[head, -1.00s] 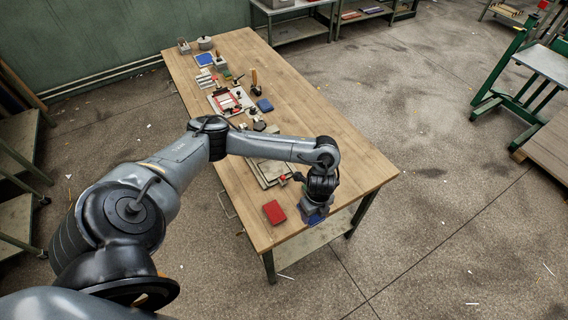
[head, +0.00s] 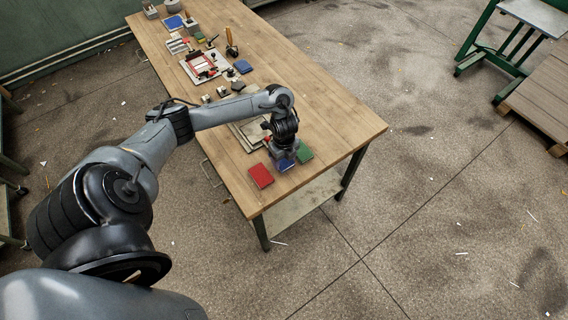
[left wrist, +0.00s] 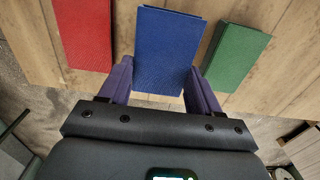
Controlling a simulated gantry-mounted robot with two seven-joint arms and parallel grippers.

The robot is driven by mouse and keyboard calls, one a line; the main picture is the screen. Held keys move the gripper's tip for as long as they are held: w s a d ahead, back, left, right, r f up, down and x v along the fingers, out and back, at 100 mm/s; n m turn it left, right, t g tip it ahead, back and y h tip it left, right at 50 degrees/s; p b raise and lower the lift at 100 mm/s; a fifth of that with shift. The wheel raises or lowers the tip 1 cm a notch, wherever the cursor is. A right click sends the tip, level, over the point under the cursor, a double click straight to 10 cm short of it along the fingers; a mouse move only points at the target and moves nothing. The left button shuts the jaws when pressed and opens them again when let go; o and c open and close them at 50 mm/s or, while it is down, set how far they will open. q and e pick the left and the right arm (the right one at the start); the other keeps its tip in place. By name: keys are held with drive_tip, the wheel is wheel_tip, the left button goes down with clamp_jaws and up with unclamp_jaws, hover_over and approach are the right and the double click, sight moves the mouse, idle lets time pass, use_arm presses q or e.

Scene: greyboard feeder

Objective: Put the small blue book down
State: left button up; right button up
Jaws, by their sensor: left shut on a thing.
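The small blue book (left wrist: 167,50) is between the two fingers of my left gripper (left wrist: 160,85), which is shut on it. In the head view the blue book (head: 286,164) shows just below my left gripper (head: 284,156), near the table's front edge. A red book (head: 261,176) lies to its left and a green book (head: 304,152) to its right. The left wrist view also shows the red book (left wrist: 86,34) and the green book (left wrist: 235,56), both apart from the blue one. I cannot tell whether the blue book touches the table. My right gripper is not in view.
The wooden table (head: 335,122) is bare to the right of the books. Grey boards (head: 243,135) lie behind my gripper. A red-framed fixture (head: 201,65), a dark blue item (head: 243,67) and several small tools stand farther back.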

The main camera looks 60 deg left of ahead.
use_arm(q)
drive_tip(key=shift+f+b, duration=0.3)
drive_tip(key=shift+f, duration=0.9)
drive_tip(key=shift+f, duration=0.1)
drive_tip(key=o, duration=1.1)
drive_tip(key=shift+c, duration=0.2)
